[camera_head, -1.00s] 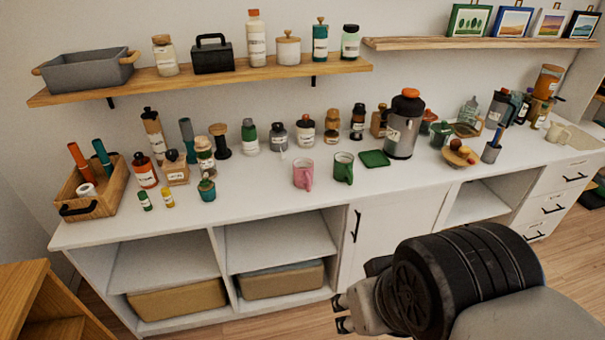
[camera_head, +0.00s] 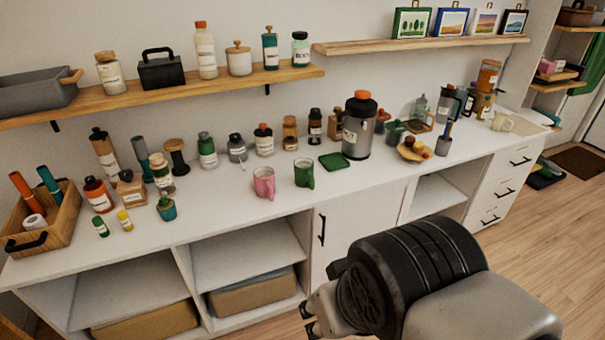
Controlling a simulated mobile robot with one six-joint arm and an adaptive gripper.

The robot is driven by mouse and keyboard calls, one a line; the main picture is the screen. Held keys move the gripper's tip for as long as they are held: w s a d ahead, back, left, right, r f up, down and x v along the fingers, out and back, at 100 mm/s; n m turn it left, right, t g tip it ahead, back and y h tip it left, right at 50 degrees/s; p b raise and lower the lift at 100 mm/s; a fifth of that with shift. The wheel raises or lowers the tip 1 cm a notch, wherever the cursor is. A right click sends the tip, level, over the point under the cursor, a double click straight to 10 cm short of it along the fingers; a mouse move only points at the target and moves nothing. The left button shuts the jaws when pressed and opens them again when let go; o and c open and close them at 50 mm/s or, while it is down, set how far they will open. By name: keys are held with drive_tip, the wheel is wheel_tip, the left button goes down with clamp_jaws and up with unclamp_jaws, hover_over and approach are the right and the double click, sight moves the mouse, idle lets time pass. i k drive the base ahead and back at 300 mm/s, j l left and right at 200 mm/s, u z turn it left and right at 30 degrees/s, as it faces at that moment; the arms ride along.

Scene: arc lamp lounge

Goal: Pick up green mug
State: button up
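The green mug (camera_head: 304,174) stands upright on the white countertop, near its front edge, with its handle at the lower right. A pink mug (camera_head: 264,183) stands just to its left. A flat green square (camera_head: 334,161) lies to its right, close behind. My gripper (camera_head: 307,318) is low in the picture, in front of the cabinet and well below the counter top, apart from the mug. Its dark fingertips show at the left end of my arm with a gap between them, and nothing shows between them.
A large grey canister with an orange lid (camera_head: 360,125) stands right of the mug. Several bottles and jars line the back of the counter. A wooden shelf (camera_head: 200,84) hangs above. A wooden plate with round items (camera_head: 415,148) is further right. The counter front by the mugs is clear.

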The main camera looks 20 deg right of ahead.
sight(306, 177)
drive_tip(key=i+l+z, duration=0.3)
drive_tip(key=i+z, duration=0.2)
drive_tip(key=i, duration=0.45)
drive_tip(key=i+z, duration=0.45)
drive_tip(key=i, duration=0.45)
